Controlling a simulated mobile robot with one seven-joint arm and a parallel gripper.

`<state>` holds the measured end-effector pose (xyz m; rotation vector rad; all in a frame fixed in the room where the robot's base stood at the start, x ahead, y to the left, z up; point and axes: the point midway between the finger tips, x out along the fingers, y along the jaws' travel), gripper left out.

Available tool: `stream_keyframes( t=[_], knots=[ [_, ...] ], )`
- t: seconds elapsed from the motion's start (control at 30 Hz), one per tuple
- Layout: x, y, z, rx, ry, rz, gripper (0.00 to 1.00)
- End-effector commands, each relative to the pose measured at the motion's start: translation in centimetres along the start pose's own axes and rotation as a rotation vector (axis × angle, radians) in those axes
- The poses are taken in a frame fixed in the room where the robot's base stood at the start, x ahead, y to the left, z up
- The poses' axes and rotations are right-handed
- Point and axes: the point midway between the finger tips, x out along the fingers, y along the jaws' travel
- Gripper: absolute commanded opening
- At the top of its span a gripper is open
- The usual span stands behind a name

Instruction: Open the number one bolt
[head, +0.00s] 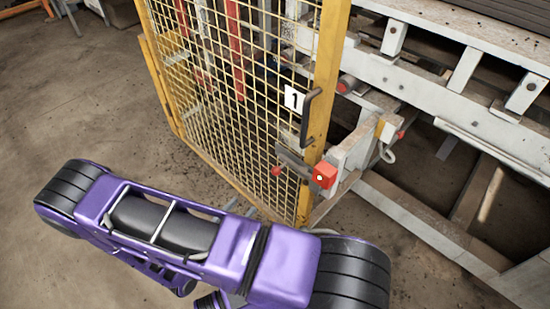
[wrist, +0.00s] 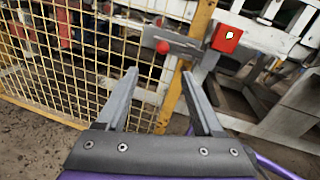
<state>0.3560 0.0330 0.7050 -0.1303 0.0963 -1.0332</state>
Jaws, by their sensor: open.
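The number one bolt (head: 290,160) is a grey metal bar with a red ball knob (head: 277,171), mounted low on the yellow mesh gate beside the post. A red box (head: 325,175) sits at its right end. A white plate marked 1 (head: 294,99) is above it. In the wrist view the bolt (wrist: 178,42), its red knob (wrist: 162,47) and the red box (wrist: 227,38) show beyond my fingertips. My gripper (wrist: 160,80) is open and empty, below and short of the knob, not touching it. In the head view my purple arm hides the gripper's jaws.
The yellow mesh gate (head: 200,80) stands behind the bolt, with a black handle (head: 310,115) on its post. White machine frame beams (head: 400,225) lie to the right. The concrete floor (head: 60,110) at left is clear.

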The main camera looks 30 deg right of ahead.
Motion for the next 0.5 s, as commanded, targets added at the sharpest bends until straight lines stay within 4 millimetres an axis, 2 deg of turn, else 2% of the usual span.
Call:
stream_keyframes(
  t=[0.1, 0.27, 0.5],
  knots=[
    [0.1, -1.0, -0.6, -0.041, -0.018, 0.007, 0.69],
    [1.6, -1.1, -0.5, -0.043, -0.022, 0.006, 0.69],
    [6.6, -1.0, -0.5, -0.042, -0.02, 0.003, 0.69]
  ],
)
